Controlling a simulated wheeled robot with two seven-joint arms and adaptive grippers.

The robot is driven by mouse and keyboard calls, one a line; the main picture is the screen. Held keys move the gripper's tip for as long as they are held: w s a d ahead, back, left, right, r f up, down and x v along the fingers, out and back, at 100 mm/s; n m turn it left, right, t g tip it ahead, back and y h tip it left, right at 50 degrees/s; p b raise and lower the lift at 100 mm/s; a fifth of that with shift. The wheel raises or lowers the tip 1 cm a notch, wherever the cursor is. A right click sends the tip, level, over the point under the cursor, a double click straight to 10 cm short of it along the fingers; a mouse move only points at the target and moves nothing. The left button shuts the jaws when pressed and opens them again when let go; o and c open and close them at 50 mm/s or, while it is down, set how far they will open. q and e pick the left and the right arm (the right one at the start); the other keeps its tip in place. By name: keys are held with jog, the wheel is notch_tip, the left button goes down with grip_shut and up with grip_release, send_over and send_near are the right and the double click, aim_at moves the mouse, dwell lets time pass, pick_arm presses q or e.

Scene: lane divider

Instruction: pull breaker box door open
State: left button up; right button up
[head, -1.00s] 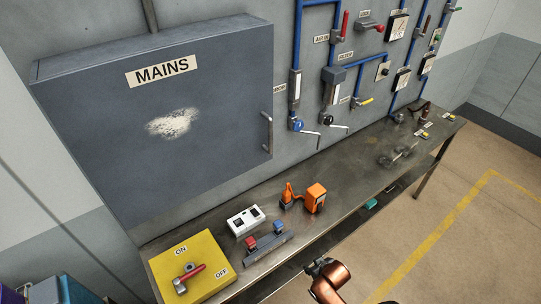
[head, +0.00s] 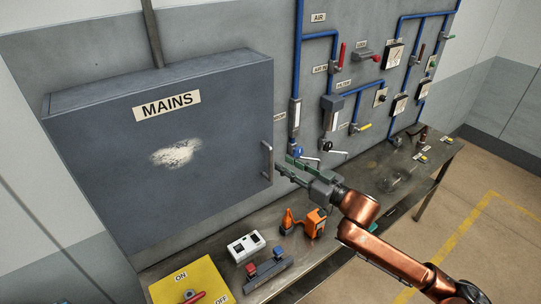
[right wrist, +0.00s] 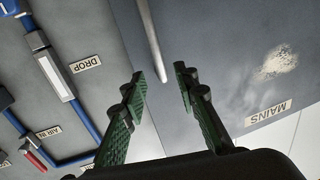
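The grey breaker box door (head: 120,185) carries a MAINS label and a pale scuffed patch, and it is shut. Its vertical metal handle (head: 267,162) is at the door's right edge. My right gripper (head: 284,171) is open, just to the right of the handle, with its fingers pointing at it. In the right wrist view the handle (right wrist: 151,40) lies beyond the fingertips, ahead of the gap between the open fingers (right wrist: 160,78). Nothing is between the fingers. My left gripper is not in view.
A metal bench (head: 345,185) runs below the wall. It holds a yellow ON/OFF switch block (head: 190,280), a white socket box (head: 246,245) and an orange device (head: 315,223). Blue pipes (head: 298,70), valves and gauges are on the wall right of the box.

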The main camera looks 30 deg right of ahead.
jog(key=p+x, duration=0.1)
jog(key=x, duration=0.6)
jog(key=shift+w+f+p, duration=0.15)
jog(key=shift+w+p, duration=0.1)
jog(key=shift+p, duration=0.05)
grip_shut()
dwell(0.4)
